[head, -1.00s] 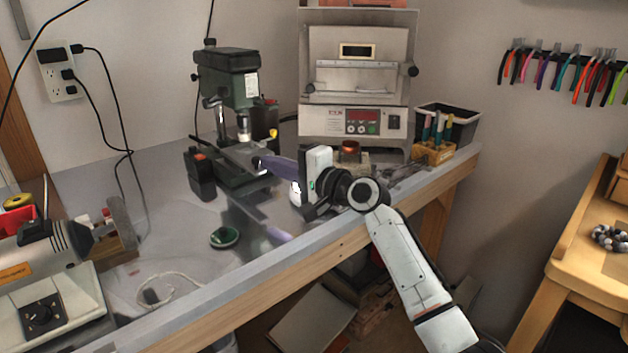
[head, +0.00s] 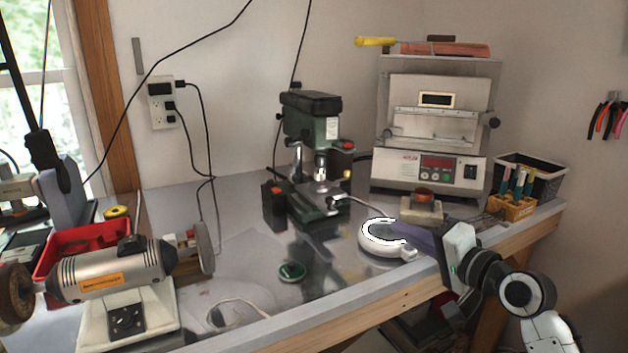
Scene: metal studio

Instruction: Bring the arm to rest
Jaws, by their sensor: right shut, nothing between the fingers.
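My right arm comes in from the lower right. Its gripper (head: 398,232) is at the front right edge of the workbench (head: 240,255), with its purplish fingers pointing left. The fingers are shut and hold nothing. They overlap the right side of a white ring-shaped thing (head: 370,245) on the bench; I cannot tell whether they touch it. My left gripper is not in view.
A grinder (head: 110,277) is at left.

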